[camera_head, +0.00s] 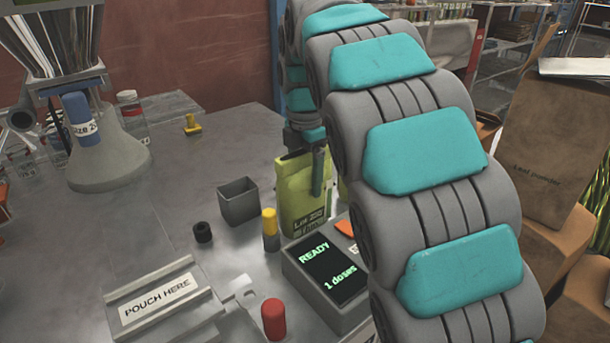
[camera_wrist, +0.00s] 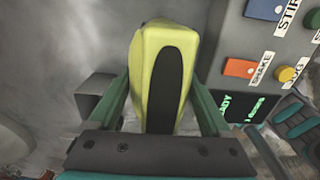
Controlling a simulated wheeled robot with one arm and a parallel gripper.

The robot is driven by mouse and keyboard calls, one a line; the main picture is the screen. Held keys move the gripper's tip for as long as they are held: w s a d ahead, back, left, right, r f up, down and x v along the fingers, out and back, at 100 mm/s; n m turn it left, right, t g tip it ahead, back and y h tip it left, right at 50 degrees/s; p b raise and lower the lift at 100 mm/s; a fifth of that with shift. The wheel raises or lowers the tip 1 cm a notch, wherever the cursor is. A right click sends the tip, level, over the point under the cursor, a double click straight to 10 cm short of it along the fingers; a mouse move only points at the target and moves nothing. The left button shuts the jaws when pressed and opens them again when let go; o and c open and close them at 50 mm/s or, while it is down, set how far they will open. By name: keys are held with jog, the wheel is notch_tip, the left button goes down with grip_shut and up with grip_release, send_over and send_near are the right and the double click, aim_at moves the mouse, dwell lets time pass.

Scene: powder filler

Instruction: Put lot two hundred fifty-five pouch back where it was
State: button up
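A yellow-green pouch (camera_head: 300,193) stands upright behind the READY display box in the head view. Its label starts with "Lot 2"; the remaining digits are hard to read. My gripper (camera_head: 318,170) is at the pouch's upper part, with one dark finger against its face. In the wrist view the pouch (camera_wrist: 148,48), with a dark oval strip, sits between the two green fingers of my gripper (camera_wrist: 160,85). The fingertips appear to press on both its sides. Its lower end is partly hidden, so I cannot tell whether it touches the table.
The display box (camera_head: 335,273) reads "READY, 1 doses". A grey open bin (camera_head: 238,203), a yellow-capped vial (camera_head: 270,225), a black ring (camera_head: 202,232) and a red-capped item (camera_head: 273,318) stand nearby. A "POUCH HERE" holder (camera_head: 160,293) is front left. My arm hides the table's right side.

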jog(key=shift+o, duration=1.1)
jog(key=shift+r, duration=3.9)
